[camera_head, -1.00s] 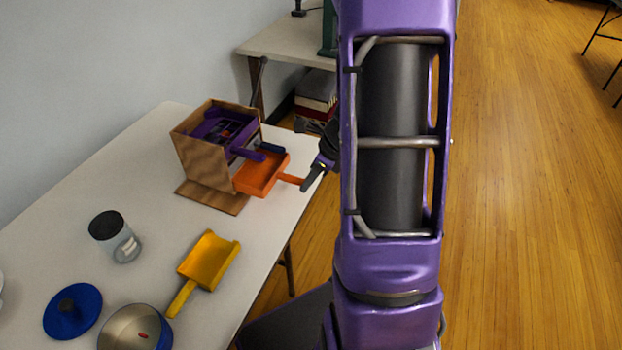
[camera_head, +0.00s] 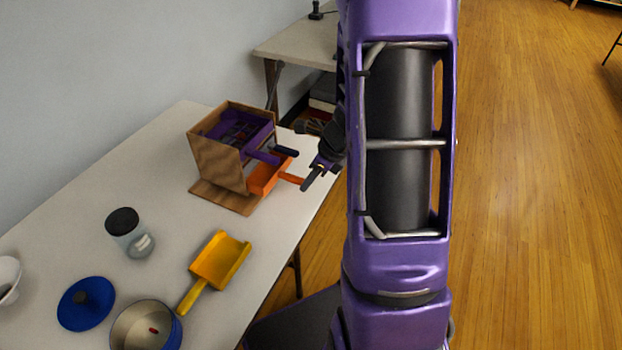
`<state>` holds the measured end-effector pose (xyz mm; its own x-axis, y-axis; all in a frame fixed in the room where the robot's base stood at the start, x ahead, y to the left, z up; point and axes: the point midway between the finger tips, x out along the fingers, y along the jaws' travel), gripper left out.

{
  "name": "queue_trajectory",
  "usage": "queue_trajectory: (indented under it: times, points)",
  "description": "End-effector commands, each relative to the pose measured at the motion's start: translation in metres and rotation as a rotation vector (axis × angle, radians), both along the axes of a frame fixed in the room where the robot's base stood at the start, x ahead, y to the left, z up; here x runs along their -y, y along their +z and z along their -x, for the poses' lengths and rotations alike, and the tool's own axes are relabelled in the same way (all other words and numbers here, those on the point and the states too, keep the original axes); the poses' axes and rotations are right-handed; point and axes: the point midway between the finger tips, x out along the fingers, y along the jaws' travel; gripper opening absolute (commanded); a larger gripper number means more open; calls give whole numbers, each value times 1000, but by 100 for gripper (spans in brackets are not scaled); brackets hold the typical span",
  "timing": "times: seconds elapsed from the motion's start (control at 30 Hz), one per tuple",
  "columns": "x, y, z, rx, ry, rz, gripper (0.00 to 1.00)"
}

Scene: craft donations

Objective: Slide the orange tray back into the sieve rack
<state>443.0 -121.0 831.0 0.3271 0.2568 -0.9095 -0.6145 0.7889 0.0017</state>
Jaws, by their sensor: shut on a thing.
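The wooden sieve rack (camera_head: 219,163) stands on the far part of the white table, with a purple tray (camera_head: 262,133) in its upper part. The orange tray (camera_head: 266,176) is partly inside the rack below the purple one, with its front part and handle sticking out to the right. My gripper (camera_head: 306,183) is shut on the end of the orange handle, near the table's right edge. A dark handle (camera_head: 286,150) also sticks out of the rack. The inside of the rack's lower part is hidden.
A yellow scoop (camera_head: 219,260), a jar with a black lid (camera_head: 129,234), a blue lid (camera_head: 85,303) and a pot (camera_head: 145,326) are on the nearer table (camera_head: 120,185). Another table (camera_head: 298,45) stands behind. Wooden floor is open at right.

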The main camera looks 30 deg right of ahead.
Motion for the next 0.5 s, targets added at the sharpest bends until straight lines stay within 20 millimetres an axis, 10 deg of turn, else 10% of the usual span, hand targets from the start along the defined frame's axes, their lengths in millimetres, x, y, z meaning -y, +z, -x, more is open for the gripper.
queue_trajectory:
  times: [0.5]
  points:
    - [-11, 0, -13, -1, 2, 1, 0]
